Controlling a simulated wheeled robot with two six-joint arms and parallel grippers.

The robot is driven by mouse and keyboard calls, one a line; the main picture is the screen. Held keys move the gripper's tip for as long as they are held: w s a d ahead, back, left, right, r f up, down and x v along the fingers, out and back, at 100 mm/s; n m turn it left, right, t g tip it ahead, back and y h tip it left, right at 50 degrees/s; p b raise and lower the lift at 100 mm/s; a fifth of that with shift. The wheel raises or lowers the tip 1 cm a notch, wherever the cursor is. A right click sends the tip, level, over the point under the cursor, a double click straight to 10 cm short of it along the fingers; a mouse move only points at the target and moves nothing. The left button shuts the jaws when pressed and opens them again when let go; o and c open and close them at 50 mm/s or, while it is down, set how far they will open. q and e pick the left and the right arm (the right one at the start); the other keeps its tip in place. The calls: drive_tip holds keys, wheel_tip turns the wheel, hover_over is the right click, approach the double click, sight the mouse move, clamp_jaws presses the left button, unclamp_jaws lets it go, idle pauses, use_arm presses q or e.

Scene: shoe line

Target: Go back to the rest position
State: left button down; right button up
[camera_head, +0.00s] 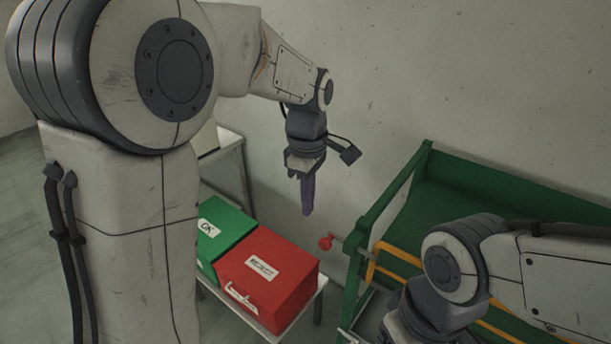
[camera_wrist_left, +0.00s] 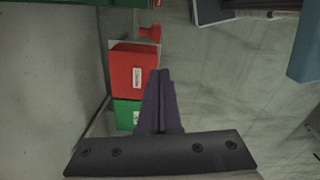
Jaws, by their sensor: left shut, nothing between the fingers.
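My left gripper (camera_head: 307,208) hangs fingers-down from the left arm, above and behind the red box in the head view. Its dark purple fingers are shut together with nothing between them. The shut fingers also show in the left wrist view (camera_wrist_left: 158,75), pointing toward the boxes and floor. My right arm comes in at the lower right of the head view, but its fingers are not visible.
A red box (camera_head: 270,280) and a green box (camera_head: 218,232) with white labels stand side by side on a low stand. A green-framed structure (camera_head: 400,195) with yellow rails stands at the right. A plain wall (camera_head: 400,80) lies behind. Open floor (camera_wrist_left: 225,85) shows in the left wrist view.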

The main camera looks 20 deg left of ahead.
use_arm(q)
wheel_tip(320, 180, up, 6)
drive_tip(key=f, duration=0.1)
drive_tip(key=s+d+f+m+b, duration=0.4)
drive_tip(key=s+f+m+b, duration=0.1)
drive_tip(key=s+f+m, duration=0.5)
drive_tip(key=s+d+f+m+b, duration=0.5)
drive_tip(key=s+f+m, duration=0.5)
drive_tip(key=s+m, duration=0.2)
drive_tip(key=shift+d+f+m+h, duration=0.15)
drive_tip(key=shift+f+m+h, duration=0.2)
drive_tip(key=shift+m, duration=0.45)
